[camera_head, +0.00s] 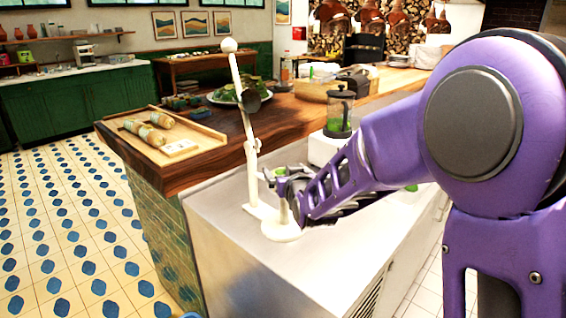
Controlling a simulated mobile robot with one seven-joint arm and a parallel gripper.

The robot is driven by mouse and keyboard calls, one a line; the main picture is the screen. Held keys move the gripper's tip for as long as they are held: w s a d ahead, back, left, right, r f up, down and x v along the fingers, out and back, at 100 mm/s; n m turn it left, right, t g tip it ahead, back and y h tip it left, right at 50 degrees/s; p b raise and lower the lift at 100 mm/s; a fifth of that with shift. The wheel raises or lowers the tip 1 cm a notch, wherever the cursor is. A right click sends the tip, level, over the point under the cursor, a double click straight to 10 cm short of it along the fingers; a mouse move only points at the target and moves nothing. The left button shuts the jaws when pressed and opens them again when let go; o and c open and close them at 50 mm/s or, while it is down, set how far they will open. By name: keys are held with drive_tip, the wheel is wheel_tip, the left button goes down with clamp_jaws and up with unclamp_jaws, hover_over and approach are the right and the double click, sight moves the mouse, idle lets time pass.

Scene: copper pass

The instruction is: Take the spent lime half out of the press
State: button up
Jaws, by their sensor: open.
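The press (250,170) is a tall cream-white lever tool standing on the pale counter. Its long handle is raised, with a white ball at the top, and its round base rests on the counter. A small green patch (279,172), which looks like the lime half, shows at the press's cup, right where my gripper is. My gripper (284,188) reaches in from the right and is open at the cup. Its fingers and the cup overlap in this view. I cannot tell whether the fingers touch the lime half.
A wooden bar (200,165) runs behind the press, with a wooden tray (205,133) of bottles and a plate (222,101) of green items. A dark-lidded jar (339,112) of green contents stands behind my arm. The counter front is clear.

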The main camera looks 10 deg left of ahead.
drive_tip(key=shift+w+a, duration=0.15)
drive_tip(key=shift+w, duration=0.1)
drive_tip(key=shift+s, duration=0.1)
drive_tip(key=shift+c, duration=0.2)
drive_tip(key=c, duration=0.9)
drive_tip(key=shift+o, duration=0.2)
drive_tip(key=shift+r, duration=0.1)
